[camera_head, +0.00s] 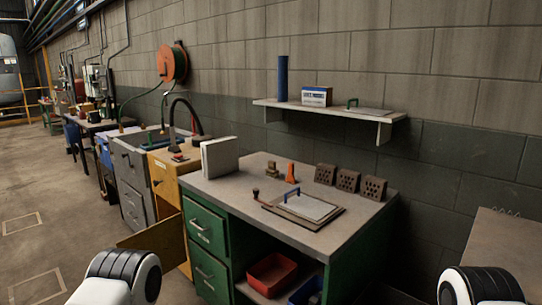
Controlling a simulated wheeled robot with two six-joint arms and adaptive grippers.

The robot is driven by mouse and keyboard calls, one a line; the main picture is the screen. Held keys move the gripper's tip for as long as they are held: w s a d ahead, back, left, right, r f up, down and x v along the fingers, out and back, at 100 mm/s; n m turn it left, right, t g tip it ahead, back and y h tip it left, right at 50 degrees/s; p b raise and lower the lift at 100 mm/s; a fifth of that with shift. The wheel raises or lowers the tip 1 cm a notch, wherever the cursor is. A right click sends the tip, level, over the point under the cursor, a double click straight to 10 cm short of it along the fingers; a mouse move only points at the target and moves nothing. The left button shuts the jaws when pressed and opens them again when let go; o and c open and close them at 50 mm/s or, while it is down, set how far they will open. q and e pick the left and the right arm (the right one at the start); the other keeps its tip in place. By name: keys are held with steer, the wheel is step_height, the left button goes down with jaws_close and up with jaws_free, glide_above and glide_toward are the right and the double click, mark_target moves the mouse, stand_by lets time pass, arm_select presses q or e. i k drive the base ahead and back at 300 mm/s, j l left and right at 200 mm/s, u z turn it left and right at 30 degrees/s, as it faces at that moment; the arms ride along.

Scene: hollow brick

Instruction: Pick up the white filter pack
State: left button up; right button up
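A white, thick, flat-sided block (219,157) stands upright at the left end of the green workbench's top, close to the yellow cabinet. It could be the filter pack; no label on it can be read. A smaller white box with a blue label (317,96) sits on the wall shelf, so I cannot tell for certain which is the pack. Both stand free, with nothing touching them from my side. Only white and black parts of my arms show at the bottom left and bottom right edges. Neither gripper is in view.
The green workbench (213,227) holds a tray with a white plate (311,207), several hollow bricks (347,180) and an orange piece (292,172). The shelf (342,112) also bears a blue cylinder (282,78). An open yellow door (155,240) juts out at left. The left floor is clear.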

mark_target(219, 157)
steer(key=i+j+z, duration=0.2)
steer(key=j+z, duration=0.2)
steer(key=i+j+z, duration=0.1)
steer(key=j+z, duration=0.35)
steer(key=i+j+z, duration=0.1)
steer(key=j+z, duration=0.3)
